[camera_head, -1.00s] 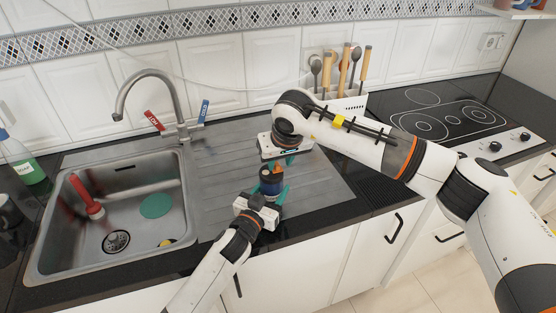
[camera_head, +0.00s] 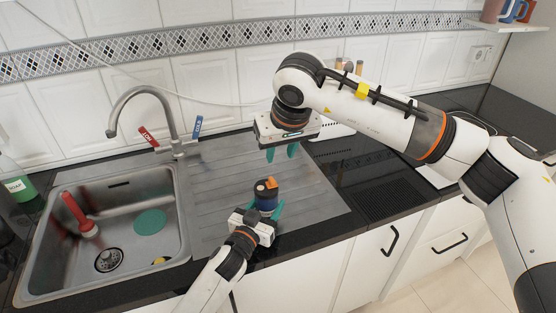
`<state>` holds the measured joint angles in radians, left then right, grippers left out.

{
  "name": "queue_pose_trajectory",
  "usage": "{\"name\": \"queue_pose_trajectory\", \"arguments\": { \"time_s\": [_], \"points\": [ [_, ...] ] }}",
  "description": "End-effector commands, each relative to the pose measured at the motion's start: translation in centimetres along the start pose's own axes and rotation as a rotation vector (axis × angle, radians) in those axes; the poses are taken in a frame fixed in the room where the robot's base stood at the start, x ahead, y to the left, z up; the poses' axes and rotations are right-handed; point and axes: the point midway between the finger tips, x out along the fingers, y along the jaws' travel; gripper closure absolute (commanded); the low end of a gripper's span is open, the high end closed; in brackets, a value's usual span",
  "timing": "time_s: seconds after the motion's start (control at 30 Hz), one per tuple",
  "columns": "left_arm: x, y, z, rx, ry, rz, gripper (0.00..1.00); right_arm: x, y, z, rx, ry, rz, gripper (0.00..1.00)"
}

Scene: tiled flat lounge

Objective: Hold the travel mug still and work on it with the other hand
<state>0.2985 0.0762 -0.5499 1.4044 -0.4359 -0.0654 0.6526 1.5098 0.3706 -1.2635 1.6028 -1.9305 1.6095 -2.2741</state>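The travel mug (camera_head: 265,196) is dark blue with a dark lid and a small orange part on top. It stands upright at the front of the ribbed steel drainboard. My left gripper (camera_head: 263,209) is around the mug from the front, its teal fingers on either side; its body hides the mug's lower part. My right gripper (camera_head: 281,154) is above and behind the mug, pointing down. Its two teal fingers are apart with nothing between them, clear of the lid.
The sink (camera_head: 110,232) lies left of the drainboard (camera_head: 222,170), with a red-headed tool (camera_head: 77,212) and a green disc (camera_head: 150,222) in it. The tap (camera_head: 150,100) rises behind. A utensil holder (camera_head: 335,129) is partly hidden behind my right arm. The drainboard around the mug is clear.

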Motion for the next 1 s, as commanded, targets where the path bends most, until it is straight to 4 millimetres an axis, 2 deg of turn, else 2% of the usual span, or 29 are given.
{"name": "queue_pose_trajectory", "arguments": {
  "time_s": [0.1, 0.33, 0.37, 0.5, 0.83, 1.0],
  "points": [
    [0.0, 0.0, -0.1, 0.000, 0.002, 0.000, 0.73, -0.6, 0.0, 0.0, 0.000, -0.001, -0.001, 0.66],
    [0.0, 0.0, -0.1, 0.000, 0.002, 0.000, 0.73, -0.7, 0.0, 0.0, 0.000, 0.000, -0.001, 0.66],
    [0.0, 0.0, -0.1, 0.000, 0.002, 0.000, 0.45, -0.7, 0.0, 0.0, 0.000, 0.000, -0.001, 0.66],
    [0.0, 0.0, -0.1, 0.000, 0.001, 0.000, 0.22, -0.7, 0.0, 0.0, 0.000, 0.000, 0.000, 0.66],
    [-0.2, 0.0, 0.0, 0.000, 0.001, 0.000, 0.21, -0.7, 0.0, 0.0, 0.000, 0.000, 0.000, 0.66],
    [-2.1, 0.0, -0.1, -0.001, 0.001, 0.000, 0.21, -0.7, 0.0, 0.0, 0.000, 0.000, 0.000, 0.66]
  ]
}}
